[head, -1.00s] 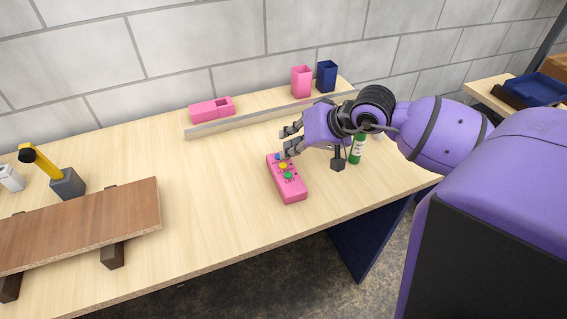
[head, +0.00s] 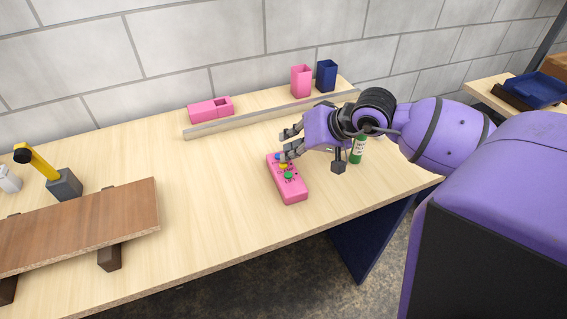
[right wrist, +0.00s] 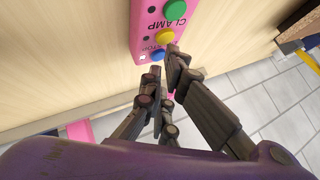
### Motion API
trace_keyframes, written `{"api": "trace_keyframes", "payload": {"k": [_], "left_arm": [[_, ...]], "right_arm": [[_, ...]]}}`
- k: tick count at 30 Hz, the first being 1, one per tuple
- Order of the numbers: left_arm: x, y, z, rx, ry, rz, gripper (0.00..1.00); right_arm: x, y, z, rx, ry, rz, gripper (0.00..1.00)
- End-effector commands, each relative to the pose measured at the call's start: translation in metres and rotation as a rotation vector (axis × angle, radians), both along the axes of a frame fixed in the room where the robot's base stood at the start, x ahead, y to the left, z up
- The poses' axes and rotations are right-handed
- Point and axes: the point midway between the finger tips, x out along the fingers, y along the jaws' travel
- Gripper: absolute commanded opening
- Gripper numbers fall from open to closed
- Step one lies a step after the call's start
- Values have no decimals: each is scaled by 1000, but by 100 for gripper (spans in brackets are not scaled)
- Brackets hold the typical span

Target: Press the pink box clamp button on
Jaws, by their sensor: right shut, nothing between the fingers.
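The pink button box (head: 293,195) lies on the wooden table. It has a green button (head: 288,176), a yellow one and a blue one in a row. In the right wrist view the green button (right wrist: 176,9) has the word CLAMP beside it, with the yellow button (right wrist: 165,37) and blue button (right wrist: 157,55) closer to my fingers. My right gripper (head: 288,147) is shut and empty over the far end of the box; its fingertips (right wrist: 165,66) are close to the yellow and blue buttons. I cannot tell whether they touch. My left gripper is not in view.
A green bottle (head: 358,150) stands beneath my right wrist. A grey rail (head: 235,122), a pink holder (head: 211,110), a pink cup (head: 301,82) and a navy cup (head: 326,76) are at the back. A brown board (head: 85,225) and a yellow-handled clamp (head: 65,184) are at left.

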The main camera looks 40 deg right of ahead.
Motion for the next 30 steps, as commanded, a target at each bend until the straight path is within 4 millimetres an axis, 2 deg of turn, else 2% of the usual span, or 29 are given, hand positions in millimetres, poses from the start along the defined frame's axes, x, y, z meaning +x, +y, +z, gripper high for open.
{"api": "trace_keyframes", "payload": {"k": [15, 30], "left_arm": [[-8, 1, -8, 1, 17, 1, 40], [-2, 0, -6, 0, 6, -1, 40]], "right_arm": [[0, 0, -5, 0, 0, 0, 0], [0, 0, -5, -1, 0, 1, 0]]}}
